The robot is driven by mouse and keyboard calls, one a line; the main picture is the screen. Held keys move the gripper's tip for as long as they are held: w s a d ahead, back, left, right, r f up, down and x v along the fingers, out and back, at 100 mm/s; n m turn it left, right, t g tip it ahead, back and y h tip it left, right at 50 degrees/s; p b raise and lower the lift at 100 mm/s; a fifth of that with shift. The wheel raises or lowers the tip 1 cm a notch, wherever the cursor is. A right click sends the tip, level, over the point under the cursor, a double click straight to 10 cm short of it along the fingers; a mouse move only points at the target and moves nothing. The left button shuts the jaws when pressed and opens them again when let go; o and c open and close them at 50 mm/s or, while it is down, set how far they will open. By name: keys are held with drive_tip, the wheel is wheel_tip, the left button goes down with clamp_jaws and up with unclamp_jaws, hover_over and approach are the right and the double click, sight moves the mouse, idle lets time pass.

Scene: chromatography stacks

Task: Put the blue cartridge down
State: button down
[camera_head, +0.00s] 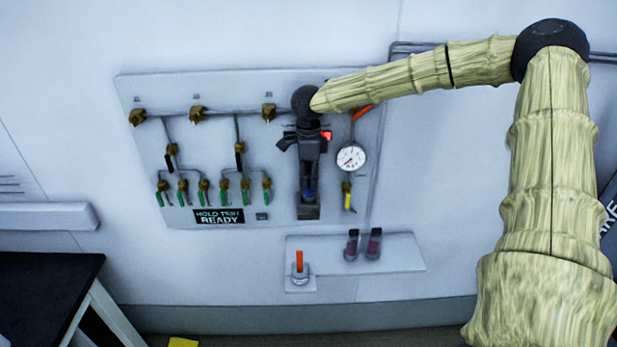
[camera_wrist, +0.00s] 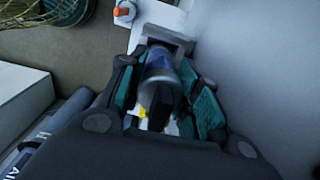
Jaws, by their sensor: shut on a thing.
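The blue cartridge (camera_wrist: 160,66) is between the fingers of my gripper (camera_wrist: 160,85) in the wrist view, with its blue part towards the far end and a dark part nearer to me. In the head view my gripper (camera_head: 308,188) points down in front of the wall panel, and a small blue patch of the cartridge (camera_head: 308,195) shows at its lower end. The gripper is shut on it. A grey block (camera_wrist: 170,37) shows just beyond the cartridge in the wrist view; I cannot tell whether they touch. Most of the cartridge is hidden in the head view.
A white wall shelf (camera_head: 405,260) below the panel bears two dark reddish cartridges (camera_head: 351,246) (camera_head: 373,245). An orange-handled part (camera_head: 299,263) stands at its left. The panel (camera_head: 140,90) carries valves, pipes, a gauge (camera_head: 351,157) and a "HOLD TEST READY" sign (camera_head: 218,216).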

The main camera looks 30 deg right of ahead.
drive_tip(key=shift+f, duration=0.7)
drive_tip(key=shift+f, duration=0.1)
drive_tip(key=c, duration=1)
unclamp_jaws()
drive_tip(key=shift+c, duration=0.2)
wheel_tip(320, 180, up, 12)
drive_tip(key=b, duration=0.3)
